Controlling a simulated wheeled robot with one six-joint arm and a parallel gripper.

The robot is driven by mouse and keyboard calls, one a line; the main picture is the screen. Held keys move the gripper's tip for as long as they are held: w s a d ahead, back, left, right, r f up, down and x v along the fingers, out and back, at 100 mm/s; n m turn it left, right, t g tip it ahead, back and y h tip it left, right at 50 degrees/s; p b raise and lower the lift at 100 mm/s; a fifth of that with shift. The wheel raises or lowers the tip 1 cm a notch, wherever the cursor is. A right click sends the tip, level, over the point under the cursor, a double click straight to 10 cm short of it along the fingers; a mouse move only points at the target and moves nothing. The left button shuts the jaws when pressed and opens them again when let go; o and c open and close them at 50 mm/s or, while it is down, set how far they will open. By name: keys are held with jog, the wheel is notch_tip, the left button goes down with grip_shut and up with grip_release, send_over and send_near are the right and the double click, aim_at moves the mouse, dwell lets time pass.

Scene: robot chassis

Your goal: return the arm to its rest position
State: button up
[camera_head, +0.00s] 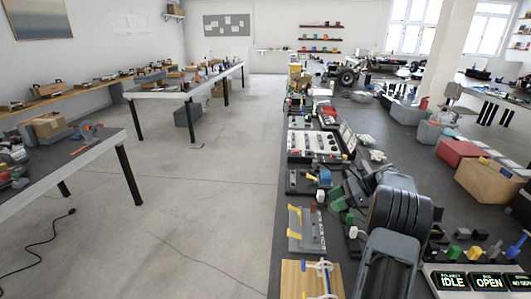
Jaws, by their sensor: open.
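My dark arm (400,212) stands folded at the lower right, over the dark workbench (268,285). Its ribbed black joint and a grey link fill much of that corner. My gripper (343,205) seems to be at the left of the folded arm, low over the bench and among small parts. Its grey fingers with green ends look apart, with nothing clearly held between them. The arm hides part of the bench behind it.
Button panels (312,144), a grey fixture (306,229) and a wooden board (297,279) lie left of the arm. Lit signs (487,281) and a cardboard box (488,181) stand right. Open floor (200,215) lies left, with a cable (45,240) near another table (75,160).

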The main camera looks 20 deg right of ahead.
jog(key=s+a+f+n+g+h, duration=0.3)
jog(key=s+f+n+h, duration=0.1)
jog(key=s+f+n, duration=0.15)
jog(key=s+a+r+n+h+p, duration=0.1)
jog(key=s+a+r+n+h, duration=0.1)
jog(key=s+a+r+n, duration=0.2)
jog(key=s+a+r+n+t+h+p, duration=0.1)
jog(key=s+a+r+n, duration=0.4)
jog(key=a, duration=0.6)
jog(key=s+a+r+n+t+h+p, duration=0.1)
jog(key=s+a+r+n+h+p, duration=0.2)
jog(key=s+a+r+n, duration=0.2)
jog(key=s+a+n, duration=0.1)
jog(key=a+n, duration=0.2)
jog(key=shift+c, duration=0.5)
